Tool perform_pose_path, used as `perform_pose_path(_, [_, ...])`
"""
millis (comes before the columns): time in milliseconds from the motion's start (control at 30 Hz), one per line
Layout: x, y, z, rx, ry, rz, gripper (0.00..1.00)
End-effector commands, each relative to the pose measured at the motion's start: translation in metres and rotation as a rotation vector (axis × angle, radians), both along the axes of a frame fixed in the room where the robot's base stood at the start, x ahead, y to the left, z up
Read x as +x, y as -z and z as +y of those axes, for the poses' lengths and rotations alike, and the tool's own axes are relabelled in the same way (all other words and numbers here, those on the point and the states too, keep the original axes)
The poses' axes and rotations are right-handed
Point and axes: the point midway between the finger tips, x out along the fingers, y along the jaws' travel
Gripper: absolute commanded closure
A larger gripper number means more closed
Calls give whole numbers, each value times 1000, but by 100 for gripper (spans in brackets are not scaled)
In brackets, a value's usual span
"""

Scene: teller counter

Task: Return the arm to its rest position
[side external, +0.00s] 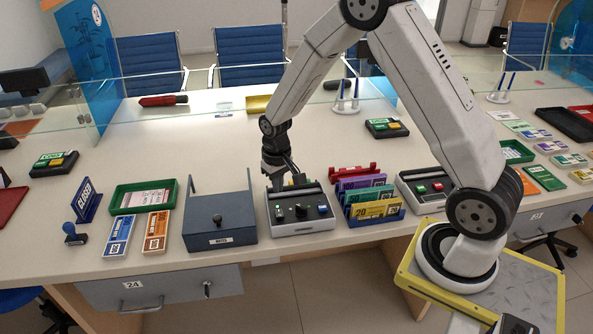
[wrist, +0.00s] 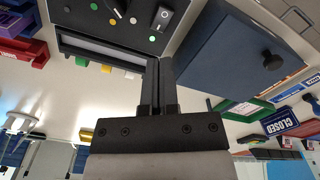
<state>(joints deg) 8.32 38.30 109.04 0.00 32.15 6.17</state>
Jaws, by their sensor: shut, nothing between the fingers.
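My gripper (side external: 292,176) points down over the back part of a grey control box (side external: 301,222) on the counter. In the wrist view my gripper's fingers (wrist: 159,66) are together, with nothing between them. The control box (wrist: 98,57) shows there with knobs and small coloured buttons, close to the fingertips. I cannot tell whether the fingertips touch it. My arm reaches over the counter from its base at the right.
A dark blue box with a knob (side external: 219,218) stands left of the control box. A rack of coloured cards (side external: 374,213) stands to its right. A green tray (side external: 143,197) and a CLOSED sign (side external: 87,201) are further left. Glass panels line the counter's back.

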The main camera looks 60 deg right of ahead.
Motion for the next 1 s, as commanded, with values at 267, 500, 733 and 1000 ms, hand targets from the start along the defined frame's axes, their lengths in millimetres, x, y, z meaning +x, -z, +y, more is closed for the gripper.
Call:
perform_pose_path(267, [-25, -32, 17, -7, -57, -50, 100])
perform_pose_path(500, [-64, -63, 37, -16, -129, -113, 100])
perform_pose_path(733, [-106, -84, 52, -24, -195, -174, 100])
perform_pose_path(1000, [-139, -92, 61, -28, -245, -215, 100])
